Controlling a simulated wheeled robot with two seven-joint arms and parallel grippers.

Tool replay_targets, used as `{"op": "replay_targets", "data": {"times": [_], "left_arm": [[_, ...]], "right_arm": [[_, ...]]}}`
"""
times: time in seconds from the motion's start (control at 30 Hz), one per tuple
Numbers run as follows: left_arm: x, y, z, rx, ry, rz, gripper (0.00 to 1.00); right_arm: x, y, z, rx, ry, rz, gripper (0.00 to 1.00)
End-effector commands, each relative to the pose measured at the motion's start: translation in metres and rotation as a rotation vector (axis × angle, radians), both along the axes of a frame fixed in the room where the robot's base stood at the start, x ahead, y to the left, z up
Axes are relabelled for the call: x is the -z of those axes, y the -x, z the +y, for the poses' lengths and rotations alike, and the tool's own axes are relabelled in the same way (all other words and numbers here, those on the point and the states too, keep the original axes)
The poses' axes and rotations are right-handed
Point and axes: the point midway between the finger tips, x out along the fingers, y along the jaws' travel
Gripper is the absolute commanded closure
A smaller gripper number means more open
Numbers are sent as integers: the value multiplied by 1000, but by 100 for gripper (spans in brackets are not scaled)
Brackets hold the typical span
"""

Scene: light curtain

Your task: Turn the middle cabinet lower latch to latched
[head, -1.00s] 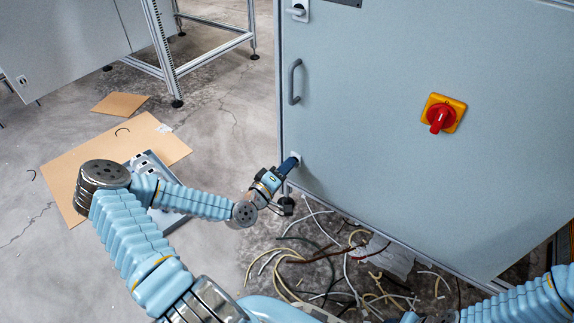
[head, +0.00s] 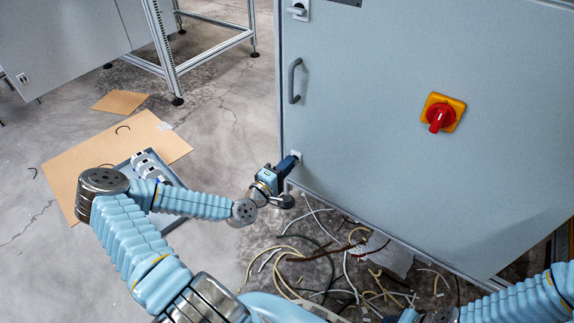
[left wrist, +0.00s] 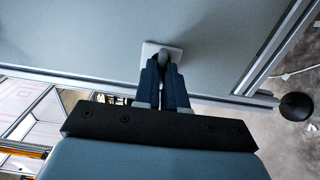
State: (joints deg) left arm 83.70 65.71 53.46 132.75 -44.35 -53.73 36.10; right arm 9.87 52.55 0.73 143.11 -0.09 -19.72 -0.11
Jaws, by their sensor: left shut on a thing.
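The cabinet (head: 380,130) is a large grey-blue box with a closed door. Its lower latch sits at the door's lower left corner; its pale plate (head: 296,154) is mostly covered by my gripper in the head view. In the left wrist view the light square latch plate (left wrist: 174,54) shows, with the latch's grey handle (left wrist: 163,58) between my fingertips. My left gripper (head: 290,163) is shut on that handle; its dark fingers also show in the left wrist view (left wrist: 163,78). The handle's exact angle is hard to tell. My right gripper is out of view.
A door handle (head: 292,82) and an upper latch (head: 298,9) are above on the same door. A red rotary switch (head: 440,116) is to the right. Loose cables (head: 340,270) lie on the floor below. Cardboard (head: 120,160) and a tray lie at left.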

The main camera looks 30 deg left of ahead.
Motion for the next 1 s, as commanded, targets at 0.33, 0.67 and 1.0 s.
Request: {"op": "replay_targets", "data": {"times": [0.33, 0.67, 1.0], "left_arm": [[1, 0, 1, -4, 1, 1, 70], [0, 1, 1, -2, 0, 1, 64], [0, 61, 6, -6, 2, 5, 64]], "right_arm": [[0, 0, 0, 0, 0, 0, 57], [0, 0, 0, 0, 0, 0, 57], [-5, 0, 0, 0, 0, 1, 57]]}}
